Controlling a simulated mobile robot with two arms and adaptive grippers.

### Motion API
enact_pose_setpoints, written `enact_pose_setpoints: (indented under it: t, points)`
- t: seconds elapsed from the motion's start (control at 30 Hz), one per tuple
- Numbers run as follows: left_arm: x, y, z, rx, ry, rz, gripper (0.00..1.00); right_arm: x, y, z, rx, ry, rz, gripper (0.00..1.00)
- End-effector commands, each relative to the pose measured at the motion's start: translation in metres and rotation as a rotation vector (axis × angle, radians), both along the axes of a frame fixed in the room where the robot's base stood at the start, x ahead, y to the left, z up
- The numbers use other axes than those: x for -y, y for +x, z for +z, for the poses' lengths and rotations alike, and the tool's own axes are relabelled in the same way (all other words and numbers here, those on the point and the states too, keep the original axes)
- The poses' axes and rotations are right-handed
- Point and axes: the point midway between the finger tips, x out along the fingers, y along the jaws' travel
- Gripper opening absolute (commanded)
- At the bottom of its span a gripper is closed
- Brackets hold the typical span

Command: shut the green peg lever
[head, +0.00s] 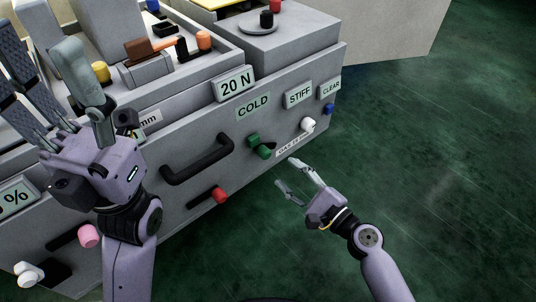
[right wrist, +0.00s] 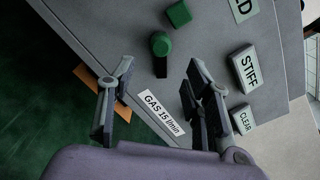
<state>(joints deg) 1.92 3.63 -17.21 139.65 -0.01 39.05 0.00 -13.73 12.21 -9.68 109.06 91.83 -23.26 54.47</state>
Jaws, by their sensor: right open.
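The green peg lever (head: 264,147) stands out from the grey machine's front panel, below the COLD label. In the right wrist view its round green peg (right wrist: 160,44) has a short dark strip beside it, and a green block (right wrist: 179,14) sits close by. My right gripper (head: 285,175) is open and empty, in front of the panel, to the lower right of the peg. In the right wrist view its fingers (right wrist: 160,100) are spread, with the peg beyond the gap and not touched. My left gripper (head: 55,85) has its fingers spread before the machine's left part.
A white knob (head: 308,125) and a blue knob (head: 329,109) are right of the green peg. A GAS label (right wrist: 165,112) lies between my right fingers in the wrist view. A black handle (head: 197,160) and red peg (head: 220,195) are left. Green floor (head: 430,190) is clear at right.

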Motion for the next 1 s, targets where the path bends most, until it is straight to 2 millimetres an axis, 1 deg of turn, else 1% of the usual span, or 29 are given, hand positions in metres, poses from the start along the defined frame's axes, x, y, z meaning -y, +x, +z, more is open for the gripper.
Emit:
enact_pose_setpoints:
  t: [0.03, 0.2, 0.4, 0.57, 0.83, 0.87, 1.0]
  points:
    - [0.000, 0.000, 0.000, -0.003, 0.001, 0.000, 0.54, -0.007, 0.011, 0.002, 0.003, 0.001, -0.001, 0.46]
    - [0.000, 0.001, -0.002, -0.004, 0.000, 0.000, 0.54, -0.028, 0.040, 0.001, 0.003, 0.001, -0.001, 0.46]
    - [0.000, 0.001, -0.003, -0.004, 0.002, 0.000, 0.54, -0.045, 0.063, -0.001, 0.001, 0.000, -0.002, 0.46]
    - [0.001, 0.000, 0.000, 0.007, 0.003, 0.001, 0.54, -0.051, 0.070, -0.001, 0.000, -0.001, -0.002, 0.46]
    - [0.001, 0.000, 0.001, 0.009, 0.003, 0.000, 0.54, -0.052, 0.072, -0.001, -0.001, -0.002, -0.001, 0.46]
    - [0.001, 0.000, 0.001, 0.009, 0.003, 0.000, 0.54, -0.052, 0.072, -0.001, -0.001, -0.002, -0.001, 0.45]
    - [0.001, -0.001, 0.001, 0.009, 0.003, 0.000, 0.54, -0.052, 0.071, -0.001, -0.001, -0.002, -0.001, 0.36]
